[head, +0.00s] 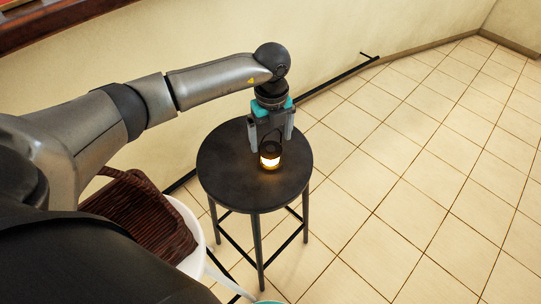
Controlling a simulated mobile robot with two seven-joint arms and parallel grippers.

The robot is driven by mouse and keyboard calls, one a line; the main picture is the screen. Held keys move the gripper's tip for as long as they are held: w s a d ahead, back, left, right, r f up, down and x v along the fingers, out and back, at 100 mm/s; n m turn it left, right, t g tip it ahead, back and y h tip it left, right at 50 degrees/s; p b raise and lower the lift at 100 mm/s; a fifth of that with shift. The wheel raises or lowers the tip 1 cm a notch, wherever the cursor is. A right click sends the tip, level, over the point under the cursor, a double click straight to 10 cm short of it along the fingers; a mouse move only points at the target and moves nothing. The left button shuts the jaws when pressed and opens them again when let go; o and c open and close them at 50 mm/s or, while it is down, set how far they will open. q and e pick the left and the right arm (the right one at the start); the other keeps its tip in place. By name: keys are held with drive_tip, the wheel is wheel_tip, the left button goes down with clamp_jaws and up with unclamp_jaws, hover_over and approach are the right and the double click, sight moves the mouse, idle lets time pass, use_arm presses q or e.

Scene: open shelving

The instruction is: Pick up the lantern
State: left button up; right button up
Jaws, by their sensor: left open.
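A small lantern (270,158) with a dark top and a glowing middle stands upright on a round black stool (229,165). My left gripper (270,148) points down right at the lantern, with its fingers open around or just above the lantern's top. I cannot tell whether the fingers touch it. My right gripper is not in view.
A brown woven basket (150,215) and a white chair or seat (190,232) are at the lower left, close to the stool. A cream wall (350,35) runs behind the stool. Tiled floor (400,190) to the right is clear.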

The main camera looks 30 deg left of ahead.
sight(271, 149)
use_arm(q)
drive_tip(key=f, duration=0.5)
drive_tip(key=shift+s+d+f+b, duration=0.15)
drive_tip(key=shift+s+b, duration=0.15)
drive_tip(key=shift+b, duration=0.05)
clamp_jaws()
idle(0.5)
